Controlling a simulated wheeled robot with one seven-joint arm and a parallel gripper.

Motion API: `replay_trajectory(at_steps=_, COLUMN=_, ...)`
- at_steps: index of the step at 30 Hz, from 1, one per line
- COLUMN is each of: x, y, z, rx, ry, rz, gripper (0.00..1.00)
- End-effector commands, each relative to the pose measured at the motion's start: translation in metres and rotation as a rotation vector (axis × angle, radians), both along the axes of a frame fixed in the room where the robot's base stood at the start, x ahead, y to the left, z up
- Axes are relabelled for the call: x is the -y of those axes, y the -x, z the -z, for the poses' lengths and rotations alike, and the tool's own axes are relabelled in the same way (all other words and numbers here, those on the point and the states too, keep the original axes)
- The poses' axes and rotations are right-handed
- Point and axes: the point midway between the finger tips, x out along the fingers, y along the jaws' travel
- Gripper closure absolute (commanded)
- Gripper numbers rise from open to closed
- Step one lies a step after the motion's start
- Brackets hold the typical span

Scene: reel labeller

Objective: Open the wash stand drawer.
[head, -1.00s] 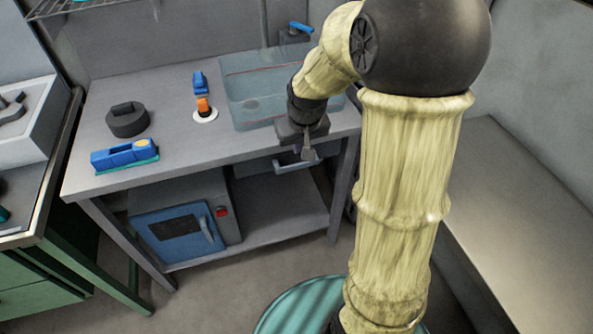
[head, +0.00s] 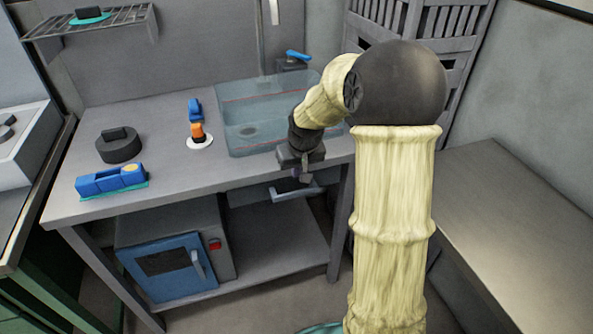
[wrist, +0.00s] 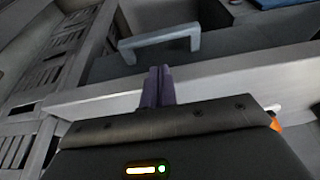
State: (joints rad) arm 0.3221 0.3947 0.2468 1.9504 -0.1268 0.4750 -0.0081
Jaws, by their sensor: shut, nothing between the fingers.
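The wash stand (head: 165,180) is a grey table with a clear blue basin (head: 265,115) set in its top. Its drawer (head: 255,192) is under the worktop's front edge, below the basin, partly hidden by my arm. A pale bar handle (head: 297,193) stands out from the drawer front. My gripper (head: 305,178) is shut and empty, at the worktop's front edge just above the handle. In the wrist view the shut fingertips (wrist: 158,72) point toward the bar handle (wrist: 160,42), with a visible gap between them. I cannot tell whether the drawer is fully closed.
A blue-fronted cabinet (head: 168,268) stands on the lower shelf, left of the drawer. A blue tool (head: 110,180), a dark round object (head: 118,147) and an orange-and-blue item (head: 197,130) sit on the worktop. A grey bench (head: 510,220) is at right.

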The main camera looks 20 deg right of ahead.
Motion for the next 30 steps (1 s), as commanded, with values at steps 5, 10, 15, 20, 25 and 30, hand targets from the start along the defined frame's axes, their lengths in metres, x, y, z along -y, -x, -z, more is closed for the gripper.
replay_trajectory(at_steps=5, x=0.000, y=-0.010, z=0.033, rx=-0.003, ry=-0.001, rz=0.000, gripper=1.00)
replay_trajectory(at_steps=10, x=0.001, y=-0.019, z=0.059, rx=-0.003, ry=-0.002, rz=0.003, gripper=1.00)
replay_trajectory(at_steps=15, x=0.001, y=-0.024, z=0.071, rx=0.000, ry=-0.001, rz=0.003, gripper=1.00)
replay_trajectory(at_steps=20, x=0.001, y=-0.025, z=0.073, rx=0.001, ry=0.000, rz=0.003, gripper=1.00)
replay_trajectory(at_steps=25, x=0.001, y=-0.025, z=0.072, rx=0.001, ry=-0.001, rz=0.003, gripper=1.00)
replay_trajectory(at_steps=30, x=0.003, y=-0.025, z=0.072, rx=0.000, ry=-0.001, rz=0.006, gripper=1.00)
